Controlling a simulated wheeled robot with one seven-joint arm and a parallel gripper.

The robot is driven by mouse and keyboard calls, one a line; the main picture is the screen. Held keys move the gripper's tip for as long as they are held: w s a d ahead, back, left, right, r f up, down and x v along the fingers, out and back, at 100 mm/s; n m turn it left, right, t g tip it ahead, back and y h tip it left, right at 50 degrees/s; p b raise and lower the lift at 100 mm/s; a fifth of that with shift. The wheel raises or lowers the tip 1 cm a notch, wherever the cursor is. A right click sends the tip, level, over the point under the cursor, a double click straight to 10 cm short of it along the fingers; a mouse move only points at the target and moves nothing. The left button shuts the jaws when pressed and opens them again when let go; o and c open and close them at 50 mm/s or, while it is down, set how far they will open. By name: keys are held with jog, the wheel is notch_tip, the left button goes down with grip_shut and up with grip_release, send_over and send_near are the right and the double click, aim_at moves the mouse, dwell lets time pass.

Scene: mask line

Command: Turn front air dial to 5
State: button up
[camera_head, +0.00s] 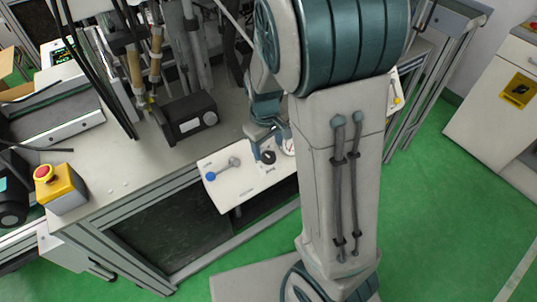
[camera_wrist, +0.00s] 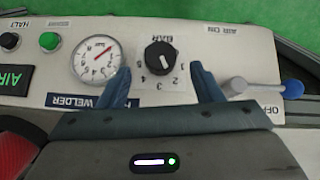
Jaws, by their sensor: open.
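The air dial is a black round knob (camera_wrist: 160,57) on a white panel (camera_wrist: 225,50), ringed by printed numbers that appear upside down in the wrist view. Its white mark points down and slightly right, roughly toward the 2 or 3; the exact value is hard to read. My gripper (camera_wrist: 162,72) is open, with one blue-grey finger on each side of the dial and visible space between each finger and the knob. In the head view the dial (camera_head: 268,157) shows at the panel's front, just below my gripper (camera_head: 263,138).
A round pressure gauge (camera_wrist: 96,60) sits left of the dial in the wrist view, close to a finger. A blue-ended lever (camera_wrist: 291,89) lies at the right. A green button (camera_wrist: 49,41) is further left. In the head view, a black box (camera_head: 188,117) stands behind the panel.

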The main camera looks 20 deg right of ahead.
aim_at(269, 155)
jog(key=shift+d+f, duration=0.1)
jog(key=shift+f, duration=2.1)
jog(key=shift+c, duration=0.3)
jog(key=c, duration=0.9)
jog(key=shift+b, duration=0.45)
